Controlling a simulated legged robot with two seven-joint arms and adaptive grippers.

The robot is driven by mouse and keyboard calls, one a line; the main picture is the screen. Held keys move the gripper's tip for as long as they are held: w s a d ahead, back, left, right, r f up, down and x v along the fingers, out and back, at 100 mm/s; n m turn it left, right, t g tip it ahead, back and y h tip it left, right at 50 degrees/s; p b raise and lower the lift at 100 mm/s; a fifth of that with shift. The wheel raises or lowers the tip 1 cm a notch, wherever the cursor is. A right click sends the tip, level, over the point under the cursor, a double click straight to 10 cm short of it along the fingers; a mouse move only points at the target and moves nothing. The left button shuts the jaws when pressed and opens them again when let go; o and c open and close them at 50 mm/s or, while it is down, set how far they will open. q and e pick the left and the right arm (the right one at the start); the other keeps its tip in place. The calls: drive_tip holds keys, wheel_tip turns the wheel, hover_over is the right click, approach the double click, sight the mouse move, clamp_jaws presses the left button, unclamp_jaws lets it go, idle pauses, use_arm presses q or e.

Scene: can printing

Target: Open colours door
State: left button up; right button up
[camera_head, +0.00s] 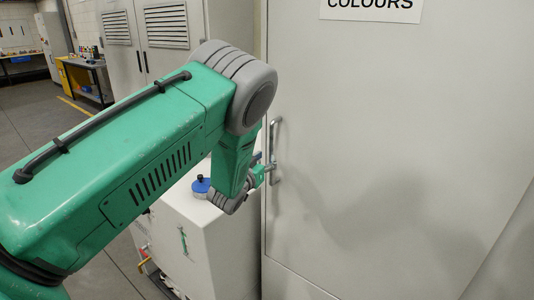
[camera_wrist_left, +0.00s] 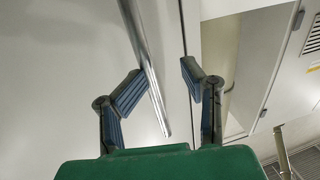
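The door (camera_head: 400,130) under the "COLOURS" sign (camera_head: 372,8) is a large pale grey panel that looks shut. Its upright metal handle (camera_head: 275,138) is near its left edge. In the left wrist view, the handle (camera_wrist_left: 147,60) is a shiny bar running down between the two finger lines. My left gripper (camera_head: 266,168) is at the lower part of the handle. In the left wrist view, this gripper (camera_wrist_left: 164,72) is open, its fingers spread on either side of the bar. The left finger looks close to the bar; contact cannot be told. My right gripper is not in view.
A white box-like unit (camera_head: 212,250) with a blue round item (camera_head: 201,187) on top stands just left of the door, beneath my left arm. Grey vented cabinets (camera_head: 135,50) stand behind. A workbench (camera_head: 88,75) is at the far left. Floor is open at left.

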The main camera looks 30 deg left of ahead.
sight(280, 150)
use_arm(q)
drive_tip(key=shift+w+d+r, duration=0.2)
drive_tip(key=shift+w+d, duration=0.35)
drive_tip(key=shift+w, duration=0.05)
drive_tip(key=shift+w+d+r, duration=0.15)
drive_tip(key=shift+w+d, duration=0.35)
drive_tip(key=shift+w, duration=0.1)
drive_tip(key=shift+s+a, duration=0.15)
drive_tip(key=shift+a, duration=0.2)
drive_tip(key=shift+c, duration=1.2)
drive_tip(key=shift+s+a, duration=0.1)
drive_tip(key=shift+a, duration=0.25)
clamp_jaws()
drive_tip(key=shift+a+f, duration=0.1)
drive_tip(key=shift+a, duration=0.1)
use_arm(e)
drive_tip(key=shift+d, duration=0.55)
